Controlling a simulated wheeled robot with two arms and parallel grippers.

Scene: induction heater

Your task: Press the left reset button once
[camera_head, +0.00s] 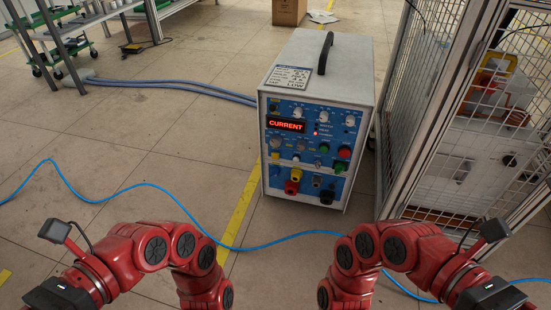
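The induction heater (318,110) is a grey box with a black top handle, standing on the floor ahead of me. Its blue front panel (308,130) faces me and has a lit red display (286,125) reading "CURRENT". Right of the display is a lit red indicator. Several small knobs and buttons lie below it, with a red button (344,152) and a green button (339,167) at right. The labels are too small to read, so I cannot tell which is the left reset button. My two red arms are bent at the bottom, apart from the heater; no gripper fingers show.
A wire-mesh cage (430,110) stands close on the heater's right. A blue cable (130,187) crosses the floor in front of the heater. Grey hoses (180,84) run to its left side. A cardboard box (289,11) stands behind. The floor at left is mostly open.

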